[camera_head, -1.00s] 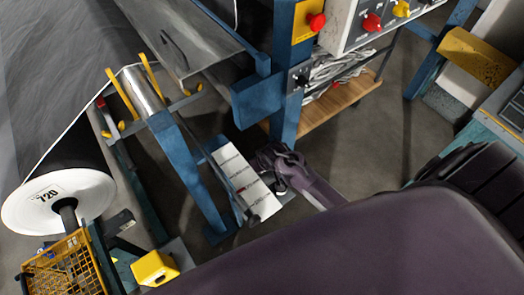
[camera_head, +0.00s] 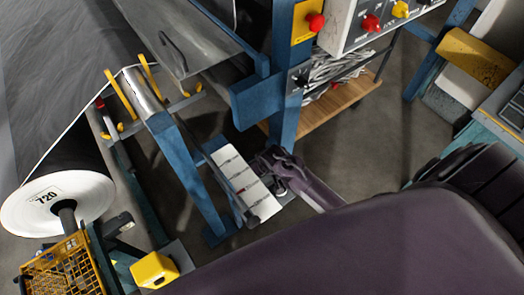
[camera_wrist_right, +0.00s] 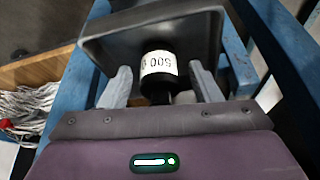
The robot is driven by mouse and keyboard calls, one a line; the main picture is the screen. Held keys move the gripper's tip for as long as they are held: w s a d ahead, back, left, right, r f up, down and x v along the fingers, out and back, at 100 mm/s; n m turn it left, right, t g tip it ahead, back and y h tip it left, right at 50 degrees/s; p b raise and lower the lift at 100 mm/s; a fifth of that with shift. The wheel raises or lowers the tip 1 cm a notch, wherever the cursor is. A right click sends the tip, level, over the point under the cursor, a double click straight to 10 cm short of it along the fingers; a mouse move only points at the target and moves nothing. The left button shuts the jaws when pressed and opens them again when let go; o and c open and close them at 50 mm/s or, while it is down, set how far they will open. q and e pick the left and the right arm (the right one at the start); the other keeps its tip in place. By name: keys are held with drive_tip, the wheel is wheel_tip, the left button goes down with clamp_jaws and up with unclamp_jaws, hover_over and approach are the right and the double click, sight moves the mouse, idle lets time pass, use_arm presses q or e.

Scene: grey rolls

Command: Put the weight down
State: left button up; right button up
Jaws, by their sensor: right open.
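The weight (camera_wrist_right: 160,66) is a short dark cylinder with a white label reading 500, seen upside down in the right wrist view. It sits between the two grey fingers of my right gripper (camera_wrist_right: 161,86), with gaps on both sides. The fingers are apart and do not grip it. Behind it is a dark, square, tray-like part (camera_wrist_right: 200,35); whether the weight rests on it I cannot tell. In the head view my right gripper (camera_head: 278,172) is beside a white marked panel (camera_head: 240,178), and the weight cannot be made out. My left gripper is not in view.
Blue frame posts (camera_head: 287,100) stand close to my right gripper. A control box (camera_head: 370,20) with red and yellow knobs is above a wooden shelf (camera_head: 340,105). A large roll marked 720 (camera_head: 70,195) and a yellow crate (camera_head: 62,268) are at the left.

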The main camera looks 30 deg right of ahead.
drive_tip(key=shift+r, duration=0.3)
drive_tip(key=v, duration=1.1)
drive_tip(key=shift+s+r, duration=0.25)
drive_tip(key=shift+r, duration=0.1)
drive_tip(key=shift+s, duration=0.1)
